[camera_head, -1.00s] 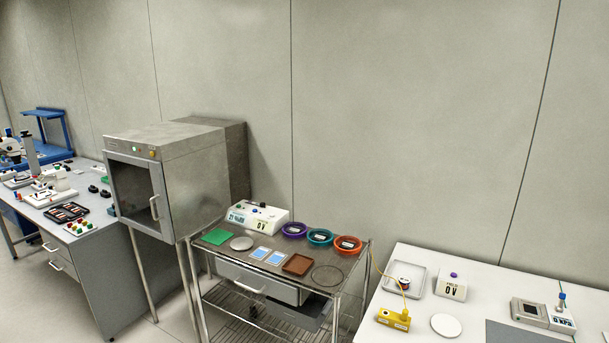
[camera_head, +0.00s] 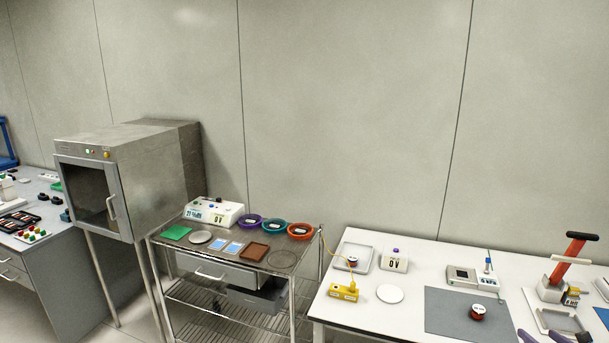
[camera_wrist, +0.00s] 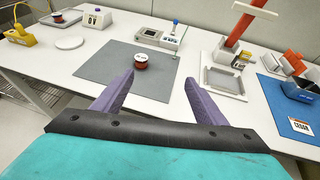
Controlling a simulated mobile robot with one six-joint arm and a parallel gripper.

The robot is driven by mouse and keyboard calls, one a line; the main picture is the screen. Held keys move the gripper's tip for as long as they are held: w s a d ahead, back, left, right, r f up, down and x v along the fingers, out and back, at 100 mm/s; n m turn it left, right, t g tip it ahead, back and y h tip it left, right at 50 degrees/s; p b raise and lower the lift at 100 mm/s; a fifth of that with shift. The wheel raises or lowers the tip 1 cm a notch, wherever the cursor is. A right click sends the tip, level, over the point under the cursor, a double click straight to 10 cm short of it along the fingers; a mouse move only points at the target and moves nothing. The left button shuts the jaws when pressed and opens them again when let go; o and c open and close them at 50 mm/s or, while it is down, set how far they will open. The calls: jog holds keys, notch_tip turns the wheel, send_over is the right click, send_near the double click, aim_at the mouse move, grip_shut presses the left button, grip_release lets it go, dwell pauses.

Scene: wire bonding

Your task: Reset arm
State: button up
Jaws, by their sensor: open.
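My gripper (camera_wrist: 172,95) is open in the wrist view, its two purple fingers spread apart with nothing between them. It is over the front part of the white table (camera_wrist: 70,70). Beyond the fingers, a small red and black spool with a white top (camera_wrist: 141,62) stands on the grey mat (camera_wrist: 105,66). In the head view the spool (camera_head: 478,312) also shows on the mat, and purple tips, likely of my gripper, show at the bottom edge right of it.
The table holds a yellow box (camera_head: 344,292), a white disc (camera_head: 390,294), a tray (camera_head: 344,264), a meter (camera_head: 462,276) and a red-handled device (camera_head: 570,262). A wire cart (camera_head: 305,262) and a steel cabinet (camera_head: 125,165) stand left. The table's front left is clear.

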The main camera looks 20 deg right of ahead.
jog(key=w+a+f+n+g+y+b, duration=0.1)
jog(key=w+a+f+n+y, duration=0.2)
jog(key=w+a+f+n, duration=0.45)
jog(key=w+a+f+n+g+y+b, duration=0.1)
jog(key=w+a+f+n+y, duration=0.3)
jog(key=a+f, duration=0.6)
jog(key=w+a+f+n+g+y+b, duration=0.1)
jog(key=w+a+f+n+g, duration=0.15)
jog(key=a+f, duration=0.6)
jog(key=w+a+f+n+g+y+b, duration=0.1)
jog(key=a+f+n+g+b, duration=0.2)
jog(key=a, duration=1.1)
jog(key=s+a+f+n+g, duration=0.2)
jog(key=s+a+f+n, duration=0.15)
jog(key=a, duration=0.25)
jog(key=s+a+f+n+g+y+b, duration=0.1)
jog(key=s+a+f+n, duration=0.1)
jog(key=a+f+n, duration=0.35)
jog(key=s+a+f+n+g, duration=0.2)
jog(key=s+a+n, duration=0.1)
jog(key=a, duration=0.5)
jog(key=s+a+f+n+g+h+b, duration=0.1)
jog(key=s+a+f+n+g+h, duration=0.1)
jog(key=s+n, duration=0.4)
jog(key=s+a+f+n+g+h+b, duration=0.2)
jog(key=s+a+f+n, duration=0.3)
jog(key=s, duration=0.4)
jog(key=shift+s+a+n+g+h, duration=0.3)
jog(key=shift+s+a+n+g, duration=0.15)
jog(key=shift+n+g, duration=0.25)
